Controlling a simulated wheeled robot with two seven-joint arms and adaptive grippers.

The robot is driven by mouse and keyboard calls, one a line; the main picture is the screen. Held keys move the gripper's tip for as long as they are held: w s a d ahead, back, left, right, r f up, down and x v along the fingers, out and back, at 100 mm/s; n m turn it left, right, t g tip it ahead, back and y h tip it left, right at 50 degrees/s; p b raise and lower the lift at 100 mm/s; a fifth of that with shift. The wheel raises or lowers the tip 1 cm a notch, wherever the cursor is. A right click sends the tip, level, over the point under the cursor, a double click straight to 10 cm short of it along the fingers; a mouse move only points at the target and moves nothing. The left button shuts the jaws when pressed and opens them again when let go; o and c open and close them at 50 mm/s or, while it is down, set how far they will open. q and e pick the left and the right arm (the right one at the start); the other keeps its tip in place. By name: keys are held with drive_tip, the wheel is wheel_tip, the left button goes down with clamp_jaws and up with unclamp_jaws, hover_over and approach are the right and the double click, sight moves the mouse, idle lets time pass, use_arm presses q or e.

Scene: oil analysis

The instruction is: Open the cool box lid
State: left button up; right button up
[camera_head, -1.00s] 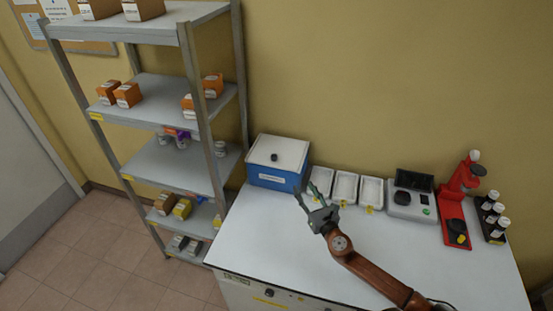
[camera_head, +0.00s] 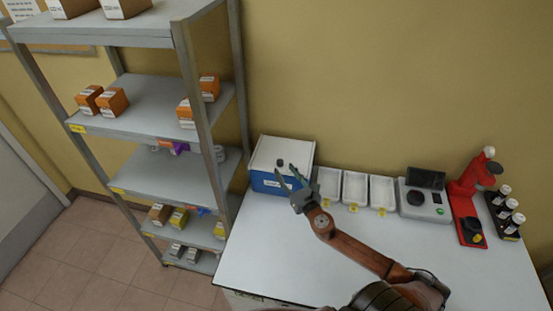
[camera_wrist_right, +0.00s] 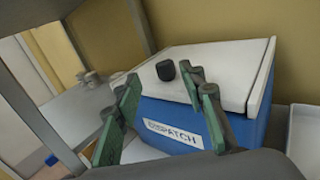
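The cool box (camera_head: 268,181) is blue with a white lid (camera_head: 296,152) and stands at the back left of the white table. The lid lies closed on it, with a small dark knob (camera_head: 280,162) on top. In the right wrist view the blue front (camera_wrist_right: 182,115) carries a "DISPATCH" label, and the knob (camera_wrist_right: 165,70) shows beyond the fingers. My right gripper (camera_head: 285,177) is open and empty, in front of the box; it also shows in the right wrist view (camera_wrist_right: 158,108). Whether it touches the box I cannot tell. My left gripper is not in view.
White trays (camera_head: 355,187) stand right of the box, then a grey device (camera_head: 424,203), a red instrument (camera_head: 468,205) and a rack of bottles (camera_head: 506,212). A metal shelf (camera_head: 165,110) stands close on the left. The table's front left (camera_head: 265,250) is clear.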

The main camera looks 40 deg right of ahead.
sight(282, 164)
drive_tip(key=x, duration=0.5)
drive_tip(key=shift+s+d, duration=0.15)
drive_tip(key=shift+d, duration=0.2)
drive_tip(key=shift+w, duration=0.35)
drive_tip(key=shift+w+d, duration=0.1)
drive_tip(key=shift+w, duration=0.2)
drive_tip(key=c, duration=0.5)
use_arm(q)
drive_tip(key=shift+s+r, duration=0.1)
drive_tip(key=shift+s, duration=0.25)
use_arm(e)
clamp_jaws()
